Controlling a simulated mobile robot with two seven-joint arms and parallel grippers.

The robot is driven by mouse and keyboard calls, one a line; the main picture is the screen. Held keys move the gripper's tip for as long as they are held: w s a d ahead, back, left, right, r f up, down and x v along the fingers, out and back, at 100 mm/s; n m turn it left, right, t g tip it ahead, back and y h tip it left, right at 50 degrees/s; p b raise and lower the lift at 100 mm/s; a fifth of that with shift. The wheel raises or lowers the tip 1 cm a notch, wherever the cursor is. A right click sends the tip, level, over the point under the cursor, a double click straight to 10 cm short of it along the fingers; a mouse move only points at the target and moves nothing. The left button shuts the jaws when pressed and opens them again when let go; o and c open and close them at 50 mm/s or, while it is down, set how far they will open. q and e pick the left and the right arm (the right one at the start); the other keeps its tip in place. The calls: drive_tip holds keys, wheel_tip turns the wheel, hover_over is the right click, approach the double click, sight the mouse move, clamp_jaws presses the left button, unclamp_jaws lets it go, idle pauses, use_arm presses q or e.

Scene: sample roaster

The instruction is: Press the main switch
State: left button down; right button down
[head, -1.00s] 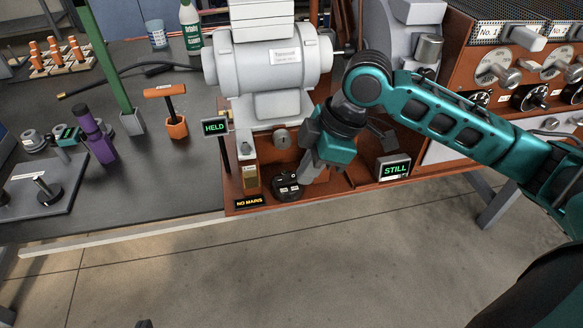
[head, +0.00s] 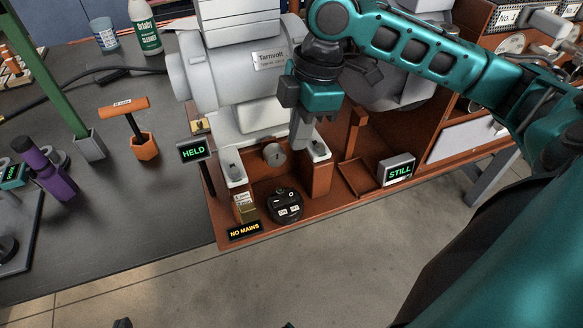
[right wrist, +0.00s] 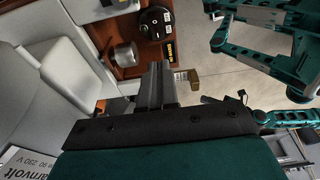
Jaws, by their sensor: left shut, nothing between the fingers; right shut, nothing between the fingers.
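The main switch appears to be the round black unit (head: 286,206) with small white labels, at the front of the brown bench panel. It also shows at the top of the right wrist view (right wrist: 156,22). My right gripper (head: 299,143) is shut and empty, pointing down behind and above this unit, apart from it. Its closed fingers show in the right wrist view (right wrist: 157,68). A sign reading NO MAINS (head: 244,231) stands just left of the unit. My left gripper is not recognisable in either current view.
A brass block (head: 245,208) stands left of the switch unit. A HELD display (head: 193,151) on a post and a STILL display (head: 398,171) flank the area. A grey machine labelled Tarnvolt (head: 245,75) stands behind. The floor in front is clear.

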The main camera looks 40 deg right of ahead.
drive_tip(key=b, duration=0.5)
hover_over(289, 198)
drive_tip(key=f, duration=1.2)
drive_tip(key=shift+d+f, duration=0.25)
drive_tip(key=shift+f, duration=0.05)
drive_tip(key=shift+d+f, duration=0.15)
drive_tip(key=shift+f, duration=0.45)
